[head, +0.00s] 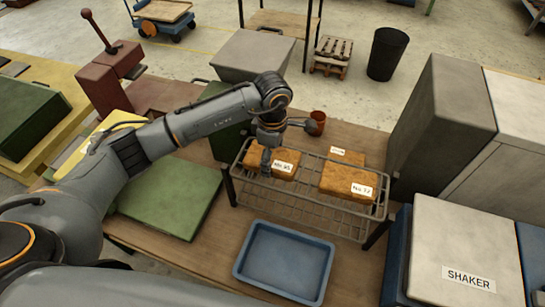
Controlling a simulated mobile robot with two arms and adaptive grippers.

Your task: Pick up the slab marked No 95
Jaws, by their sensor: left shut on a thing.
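The slab marked No 95 (287,158) is a brown block with a white label on its front, at the left end of a wire rack (305,205). My left gripper (267,160) reaches down from above onto its left part and is shut on it. The fingers partly cover the slab, and I cannot tell whether it is clear of the rack. A slab that seems marked No 12 (340,178) lies at the right of the rack. Another labelled slab (349,157) lies behind it, its label too small to read. My right gripper is not in view.
An empty blue tray (284,262) lies in front of the rack on the wooden table. A green flat panel (170,198) lies to the left. A box marked SHAKER (455,235) and a tall grey cabinet (440,130) stand at the right. A brown cup (318,117) stands behind the rack.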

